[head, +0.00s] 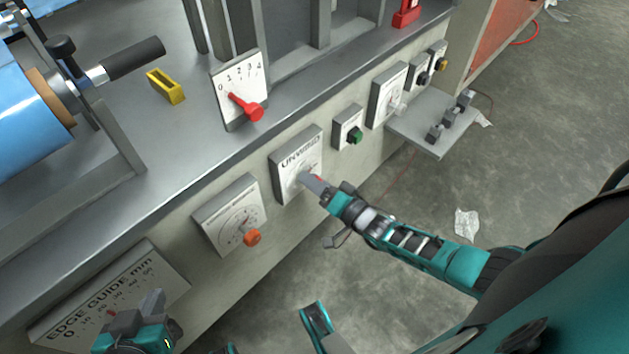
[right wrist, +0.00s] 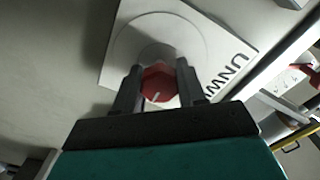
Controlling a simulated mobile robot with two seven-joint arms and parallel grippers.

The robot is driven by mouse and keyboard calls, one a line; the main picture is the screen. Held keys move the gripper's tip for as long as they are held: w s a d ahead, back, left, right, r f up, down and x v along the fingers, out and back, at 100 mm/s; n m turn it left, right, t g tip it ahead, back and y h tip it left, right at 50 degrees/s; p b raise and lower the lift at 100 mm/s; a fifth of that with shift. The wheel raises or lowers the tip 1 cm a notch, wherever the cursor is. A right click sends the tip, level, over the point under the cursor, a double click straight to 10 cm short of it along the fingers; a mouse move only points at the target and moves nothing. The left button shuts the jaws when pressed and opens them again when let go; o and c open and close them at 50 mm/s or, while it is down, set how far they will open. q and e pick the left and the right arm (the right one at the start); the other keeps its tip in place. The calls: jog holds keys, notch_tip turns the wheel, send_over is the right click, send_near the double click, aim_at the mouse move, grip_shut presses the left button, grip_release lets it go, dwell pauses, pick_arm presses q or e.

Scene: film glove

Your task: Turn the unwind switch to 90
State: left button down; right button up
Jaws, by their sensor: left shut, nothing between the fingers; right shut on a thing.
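The unwind switch plate (head: 286,162) is a pale panel marked UNWIND on the machine's front. In the right wrist view the plate (right wrist: 203,37) shows at an angle, with a red knob (right wrist: 158,84) carrying a white pointer line. My right gripper (head: 311,182) is at this plate and hides most of the knob in the head view. In the right wrist view its fingers (right wrist: 158,88) are closed on both sides of the red knob. The scale numbers are not readable. My left gripper (head: 150,302) is shut and empty in front of the edge guide panel (head: 98,290).
An orange-knobbed dial (head: 232,218) sits left of the unwind plate. A green button (head: 354,135) and another dial (head: 388,94) lie to its right. A red lever (head: 247,106) stands above. A small shelf (head: 425,143) juts out at right. The floor in front is mostly clear.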

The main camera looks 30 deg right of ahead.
jog(key=o, duration=1.1)
jog(key=shift+c, duration=0.2)
jog(key=shift+s, duration=0.1)
